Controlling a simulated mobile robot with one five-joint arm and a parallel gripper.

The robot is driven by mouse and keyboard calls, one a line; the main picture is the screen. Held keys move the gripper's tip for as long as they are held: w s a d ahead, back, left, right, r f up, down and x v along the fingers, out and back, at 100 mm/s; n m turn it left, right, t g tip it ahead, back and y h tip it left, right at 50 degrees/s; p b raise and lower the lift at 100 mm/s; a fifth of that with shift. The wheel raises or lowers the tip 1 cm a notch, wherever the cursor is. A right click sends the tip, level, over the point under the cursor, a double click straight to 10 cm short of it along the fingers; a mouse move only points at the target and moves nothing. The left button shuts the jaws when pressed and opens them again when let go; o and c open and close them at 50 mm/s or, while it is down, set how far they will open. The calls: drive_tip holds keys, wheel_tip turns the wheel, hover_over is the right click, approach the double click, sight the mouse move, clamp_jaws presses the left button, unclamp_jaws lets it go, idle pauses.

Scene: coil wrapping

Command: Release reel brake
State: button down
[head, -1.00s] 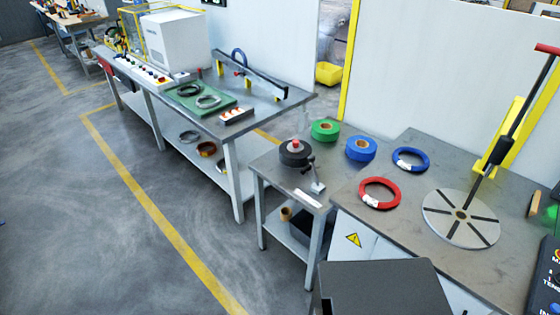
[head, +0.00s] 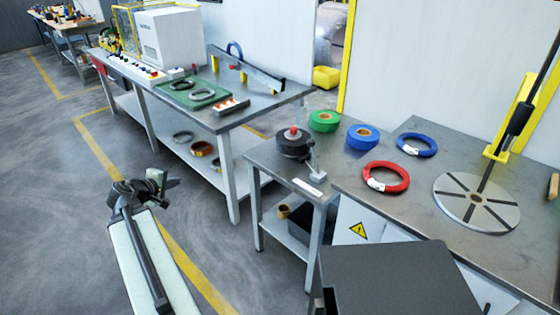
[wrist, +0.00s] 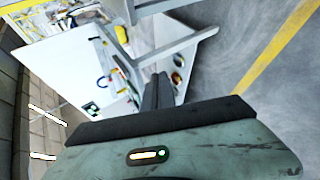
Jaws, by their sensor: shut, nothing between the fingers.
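A black reel (head: 292,145) with a red knob (head: 293,132) on top stands on the small grey side table (head: 265,160). A thin metal lever on a small base (head: 317,176) stands at its right; I cannot tell whether it is the reel brake or how it is set. My gripper (head: 155,186) is over the floor, left of the side table and well apart from the reel. It is shut and empty. In the wrist view its dark fingers (wrist: 158,92) are together, and a bench shows tilted beyond them.
Green tape (head: 324,121) and blue tape (head: 362,137) sit behind the reel. A red coil (head: 386,177), a blue coil (head: 417,144) and a slotted disc (head: 476,203) lie on the right table. A long workbench (head: 225,119) stands behind; the floor (head: 80,220) at left is open.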

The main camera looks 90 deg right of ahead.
drive_tip(key=s+d+r+g+h+b, duration=0.1)
drive_tip(key=s+d+g+b, duration=0.2)
drive_tip(key=s, duration=1.4)
drive_tip(key=s+d+r+n+g+h+b, duration=0.1)
drive_tip(key=s+d, duration=0.5)
drive_tip(key=s, duration=1.2)
drive_tip(key=shift+s+r+n+g+b, duration=0.15)
drive_tip(key=shift+n+g+b, duration=0.15)
drive_tip(key=shift+g+b, duration=0.7)
drive_tip(key=shift+d, duration=0.1)
